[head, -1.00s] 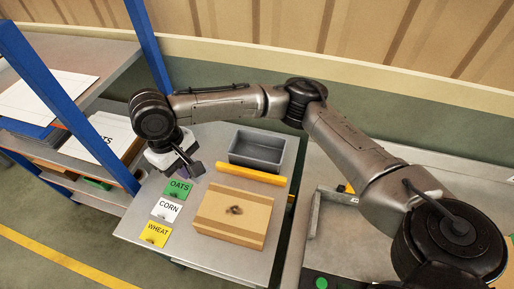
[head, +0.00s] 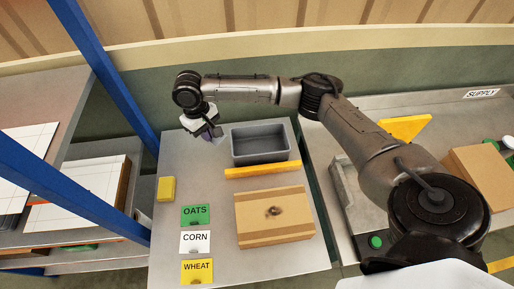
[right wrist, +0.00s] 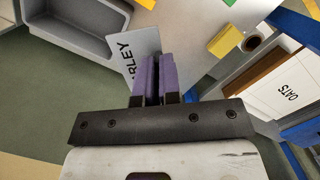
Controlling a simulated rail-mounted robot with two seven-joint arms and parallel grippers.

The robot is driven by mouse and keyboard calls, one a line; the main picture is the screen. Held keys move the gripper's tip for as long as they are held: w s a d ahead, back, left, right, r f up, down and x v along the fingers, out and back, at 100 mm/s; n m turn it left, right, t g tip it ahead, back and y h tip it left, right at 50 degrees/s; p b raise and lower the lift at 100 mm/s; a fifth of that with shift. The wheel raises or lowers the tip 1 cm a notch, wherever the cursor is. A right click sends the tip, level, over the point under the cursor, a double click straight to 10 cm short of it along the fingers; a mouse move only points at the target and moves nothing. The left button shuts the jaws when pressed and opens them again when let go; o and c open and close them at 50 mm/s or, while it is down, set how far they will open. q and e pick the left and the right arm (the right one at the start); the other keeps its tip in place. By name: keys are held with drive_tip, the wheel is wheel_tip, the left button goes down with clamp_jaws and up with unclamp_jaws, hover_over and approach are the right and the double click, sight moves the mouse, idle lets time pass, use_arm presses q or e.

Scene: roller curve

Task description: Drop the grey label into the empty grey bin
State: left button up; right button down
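The grey label (right wrist: 146,45), with the letters "RLEY" showing, is between the purple fingers of my right gripper (right wrist: 154,80) in the right wrist view. The fingers are close together and hide part of it. In the head view my right gripper (head: 214,134) is at the back of the table, just left of the empty grey bin (head: 259,158), and little of the label shows. The bin also shows at the upper left of the right wrist view (right wrist: 75,42). The label is beside the bin, not over it. My left gripper is not in view.
A yellow bar (head: 262,170) lies along the bin's front, with a cardboard box (head: 275,232) before it. Green OATS (head: 195,222), white CORN (head: 195,247) and yellow WHEAT (head: 197,279) labels lie at the left. A yellow block (head: 166,189) and blue-post shelving (head: 112,90) stand farther left.

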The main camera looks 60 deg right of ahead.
drive_tip(key=s+d+f+m+b, duration=0.1)
drive_tip(key=s+d+f, duration=0.1)
drive_tip(key=d+f, duration=0.65)
drive_tip(key=s+d+f+b, duration=0.1)
drive_tip(key=s+d+f, duration=0.35)
drive_tip(key=d, duration=0.75)
wheel_tip(320, 180, down, 7)
drive_tip(key=w+b, duration=0.1)
drive_tip(key=b, duration=0.7)
drive_tip(key=shift+w+d, duration=0.25)
drive_tip(key=shift+w, duration=0.15)
drive_tip(key=c, duration=1.2)
unclamp_jaws()
drive_tip(key=shift+c, duration=0.2)
drive_tip(key=shift+r, duration=0.1)
